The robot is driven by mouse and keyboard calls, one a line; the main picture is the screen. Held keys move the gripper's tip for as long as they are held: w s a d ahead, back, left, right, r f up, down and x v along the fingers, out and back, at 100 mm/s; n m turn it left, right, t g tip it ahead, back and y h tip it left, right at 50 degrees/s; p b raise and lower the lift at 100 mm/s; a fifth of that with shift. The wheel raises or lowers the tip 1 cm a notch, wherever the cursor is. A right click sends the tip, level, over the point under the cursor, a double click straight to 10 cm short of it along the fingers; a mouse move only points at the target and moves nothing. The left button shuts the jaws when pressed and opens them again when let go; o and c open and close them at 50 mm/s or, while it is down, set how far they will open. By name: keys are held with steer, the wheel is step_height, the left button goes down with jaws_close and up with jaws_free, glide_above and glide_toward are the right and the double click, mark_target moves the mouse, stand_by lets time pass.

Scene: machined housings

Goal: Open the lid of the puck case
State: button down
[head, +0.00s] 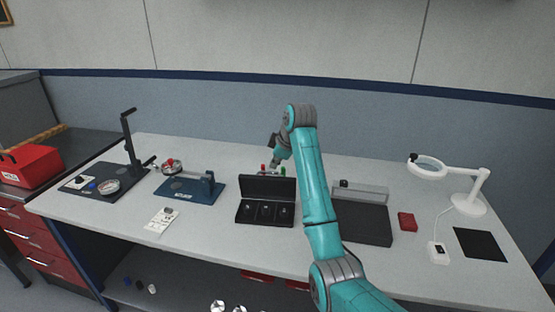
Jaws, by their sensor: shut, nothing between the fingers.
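The black puck case (265,223) stands near the middle of the bench. Its lid (268,187) is raised, standing up along the back edge. Several small dark pucks (265,210) with light marks sit in a row in the base. My gripper (276,165) is behind the raised lid, above the back part of the bench. It is small and dark in the head view, and the lid partly hides the fingertips. I see nothing held in it. Whether it touches the lid is not clear.
My arm crosses the bench right of the case, before a dark tray (362,226). Small red and green items (263,168) stand behind the lid. A blue fixture (188,190) is left; a red block (407,221) and magnifier lamp (428,168) are right.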

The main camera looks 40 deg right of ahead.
glide_above(271, 189)
steer(key=shift+w+d+f, duration=0.1)
steer(key=shift+f, duration=1.15)
steer(key=shift+w+f, duration=0.1)
steer(key=shift+f, duration=1.15)
steer(key=shift+w+d+f, duration=0.15)
steer(key=shift+w+d, duration=0.4)
steer(key=shift+w+d+f, duration=0.15)
steer(key=shift+w+d, duration=0.35)
steer(key=shift+w, duration=0.05)
